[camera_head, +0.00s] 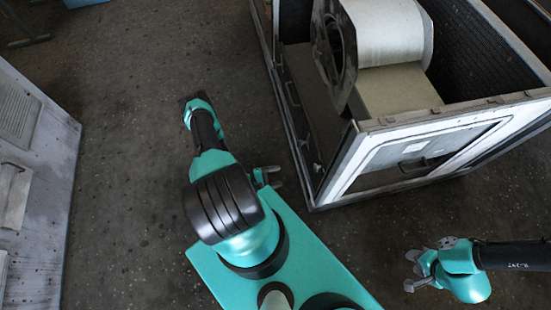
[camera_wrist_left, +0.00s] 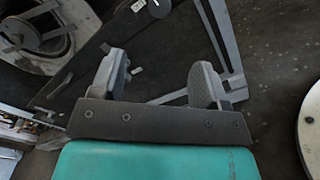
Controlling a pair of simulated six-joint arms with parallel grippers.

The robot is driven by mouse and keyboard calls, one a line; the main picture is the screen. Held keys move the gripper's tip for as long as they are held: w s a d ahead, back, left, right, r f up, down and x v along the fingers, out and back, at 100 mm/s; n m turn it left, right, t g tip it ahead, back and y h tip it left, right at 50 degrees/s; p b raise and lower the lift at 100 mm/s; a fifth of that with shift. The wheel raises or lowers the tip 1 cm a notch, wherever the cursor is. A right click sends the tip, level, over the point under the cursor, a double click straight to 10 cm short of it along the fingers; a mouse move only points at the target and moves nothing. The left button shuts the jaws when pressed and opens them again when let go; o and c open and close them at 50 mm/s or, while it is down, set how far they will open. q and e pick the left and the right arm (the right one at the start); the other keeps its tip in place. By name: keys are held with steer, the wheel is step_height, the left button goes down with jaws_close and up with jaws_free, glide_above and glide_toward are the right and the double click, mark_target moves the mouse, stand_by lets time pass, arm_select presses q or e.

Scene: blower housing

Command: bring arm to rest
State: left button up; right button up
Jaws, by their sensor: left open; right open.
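My left gripper (camera_head: 276,176) is in the middle of the head view, beside its own teal and black arm and just left of the blower housing. In the left wrist view, its two grey fingers (camera_wrist_left: 157,78) stand apart with nothing held between them. My right gripper (camera_head: 410,271) is at the lower right of the head view, in front of the housing. Its fingers are spread and empty, and its arm comes in from the right edge. Neither gripper appears to touch anything.
The open-topped blower housing cabinet (camera_head: 440,146) stands on the floor at the upper right, with a pale cream blower scroll (camera_head: 388,32) inside. A worn white cabinet (camera_head: 50,165) stands at the left edge. The dark floor (camera_head: 120,220) between them is clear.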

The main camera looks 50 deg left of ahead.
arm_select(q)
steer(key=shift+s+a, duration=0.1)
steer(key=shift+s, duration=0.05)
stand_by(0.4)
steer(key=s+d+r+m+g+h, duration=0.3)
steer(key=d+r+m+g, duration=0.75)
steer(key=g, duration=0.75)
steer(key=w+d+r+m+t+y, duration=0.1)
steer(key=w+r+m+t+y, duration=0.2)
steer(key=w+r+m+y, duration=0.5)
steer(key=w+r+m, duration=0.1)
steer(key=w+r, duration=0.1)
steer(key=w, duration=0.1)
steer(key=shift+w+r, duration=0.15)
steer(key=shift+w, duration=0.2)
steer(key=shift+d, duration=0.1)
